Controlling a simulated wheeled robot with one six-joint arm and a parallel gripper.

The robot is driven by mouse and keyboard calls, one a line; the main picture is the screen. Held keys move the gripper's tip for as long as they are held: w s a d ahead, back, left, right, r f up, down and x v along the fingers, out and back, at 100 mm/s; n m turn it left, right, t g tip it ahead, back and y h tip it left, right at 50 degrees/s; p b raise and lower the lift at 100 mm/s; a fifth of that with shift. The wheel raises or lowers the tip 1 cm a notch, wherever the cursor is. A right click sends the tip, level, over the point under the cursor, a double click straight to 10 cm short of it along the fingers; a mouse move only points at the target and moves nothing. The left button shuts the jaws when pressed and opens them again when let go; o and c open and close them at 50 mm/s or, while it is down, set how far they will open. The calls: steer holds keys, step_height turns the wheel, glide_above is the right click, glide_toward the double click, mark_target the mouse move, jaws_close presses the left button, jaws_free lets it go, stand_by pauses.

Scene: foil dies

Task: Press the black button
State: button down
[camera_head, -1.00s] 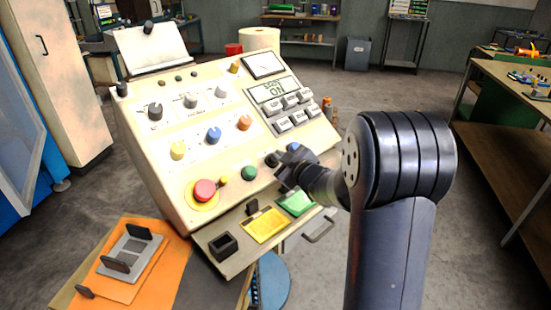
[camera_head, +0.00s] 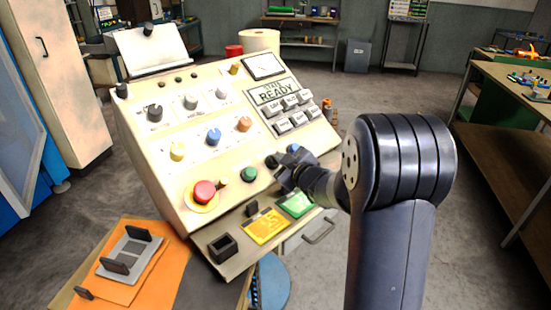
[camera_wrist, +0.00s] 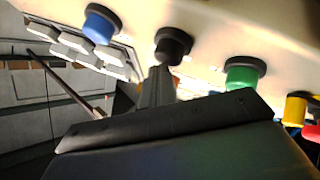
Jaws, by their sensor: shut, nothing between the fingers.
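The black button (camera_head: 271,161) is on the lower right of the cream console's sloping face, between the green button (camera_head: 249,174) and the blue button (camera_head: 293,149). In the wrist view the black button (camera_wrist: 173,44) is at upper middle, right beyond the fingertips. My gripper (camera_head: 282,174) is shut and empty, with its fingers pointing at the black button. In the wrist view my gripper (camera_wrist: 159,72) overlaps the button's lower edge. I cannot tell whether it touches. The console display (camera_head: 273,92) reads READY.
A red mushroom button (camera_head: 204,190) sits left of the green one. Grey keys (camera_head: 297,118) lie above the blue button. A lower shelf with yellow (camera_head: 266,227) and green (camera_head: 297,204) panels juts out below. A workbench (camera_head: 517,115) stands at right, with open floor between.

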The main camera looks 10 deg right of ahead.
steer(key=shift+s+d+r+p, duration=0.2)
steer(key=shift+s+r+p, duration=0.15)
steer(key=shift+r, duration=0.2)
steer(key=r+p, duration=0.1)
steer(key=s+d+r+p, duration=0.1)
steer(key=s+r+p, duration=0.1)
steer(key=r, duration=0.1)
steer(key=shift+s+d, duration=0.2)
steer(key=shift+d, duration=0.05)
stand_by(0.7)
